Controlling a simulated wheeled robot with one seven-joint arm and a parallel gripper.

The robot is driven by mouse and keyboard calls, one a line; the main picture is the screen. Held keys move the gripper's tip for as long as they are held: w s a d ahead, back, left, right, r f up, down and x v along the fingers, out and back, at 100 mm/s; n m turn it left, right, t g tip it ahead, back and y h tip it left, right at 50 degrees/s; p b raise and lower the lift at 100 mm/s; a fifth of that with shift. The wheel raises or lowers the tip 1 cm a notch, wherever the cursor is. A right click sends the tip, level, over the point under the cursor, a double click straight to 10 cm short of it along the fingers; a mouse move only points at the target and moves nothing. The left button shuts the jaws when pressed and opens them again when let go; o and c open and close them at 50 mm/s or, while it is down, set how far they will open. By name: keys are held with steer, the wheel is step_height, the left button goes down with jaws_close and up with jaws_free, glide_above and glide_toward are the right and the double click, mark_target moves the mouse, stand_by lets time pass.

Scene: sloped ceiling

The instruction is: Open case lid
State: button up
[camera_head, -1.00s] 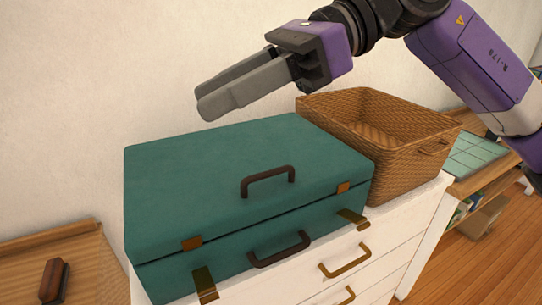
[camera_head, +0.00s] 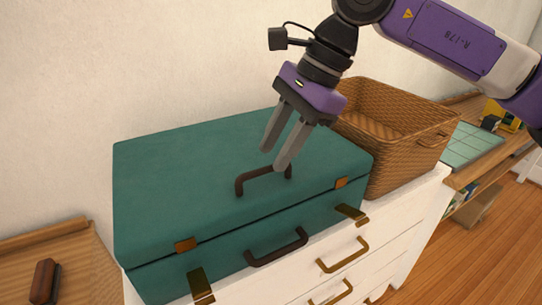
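A teal case (camera_head: 185,175) lies closed on a white drawer cabinet. A dark handle (camera_head: 252,176) stands up from the top of its lid, and a second dark handle (camera_head: 277,249) is on its front. Two brass latches, a left one (camera_head: 200,286) and a right one (camera_head: 352,213), hang open at the front edge. My gripper (camera_head: 275,160) points down above the lid, its two grey fingers parted with nothing visible between them. The fingertips are close to the top handle and overlap it in the picture; I cannot tell whether they touch it.
A woven basket (camera_head: 420,140) stands right behind the case on the cabinet (camera_head: 400,235). A brown brush-like object (camera_head: 45,282) lies on a wooden surface at the lower left. A wall rises behind the case. Wooden floor is clear at the lower right.

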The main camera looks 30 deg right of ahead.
steer(key=shift+x, duration=1.3)
jaws_close()
stand_by(0.5)
